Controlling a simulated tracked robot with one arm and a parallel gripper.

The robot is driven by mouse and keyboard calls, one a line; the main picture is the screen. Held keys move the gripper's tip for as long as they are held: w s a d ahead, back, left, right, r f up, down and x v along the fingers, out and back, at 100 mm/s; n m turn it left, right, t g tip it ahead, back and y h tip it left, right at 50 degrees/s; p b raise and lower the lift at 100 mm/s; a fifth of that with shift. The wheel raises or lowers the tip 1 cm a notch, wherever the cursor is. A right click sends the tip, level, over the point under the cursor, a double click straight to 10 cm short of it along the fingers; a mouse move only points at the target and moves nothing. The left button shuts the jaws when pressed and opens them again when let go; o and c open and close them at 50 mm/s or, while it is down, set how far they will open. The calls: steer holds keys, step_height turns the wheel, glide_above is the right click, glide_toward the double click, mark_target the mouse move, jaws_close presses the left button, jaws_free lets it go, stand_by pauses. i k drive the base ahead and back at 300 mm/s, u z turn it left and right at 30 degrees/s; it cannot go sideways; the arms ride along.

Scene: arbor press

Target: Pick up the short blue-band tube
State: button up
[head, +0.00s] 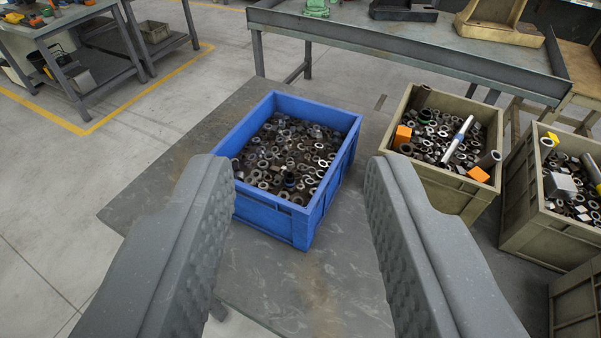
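My gripper (290,172) is open, its two grey textured fingers wide apart with nothing between them. Past the fingertips, a blue crate (274,223) holds many metal rings and nuts. A small dark upright piece with a bluish band (289,182) shows among them, near the crate's front; it is too small to tell whether it is a short tube. A longer silver tube with blue bands (458,138) lies tilted on the parts in the beige crate (437,189) to the right. My gripper is apart from both pieces.
Orange blocks (402,135) lie in the beige crate. Another beige crate (535,222) of parts stands at the right. A long workbench (400,42) runs behind.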

mark_target(289, 178)
steer(key=i, duration=0.9)
steer(key=u, duration=0.05)
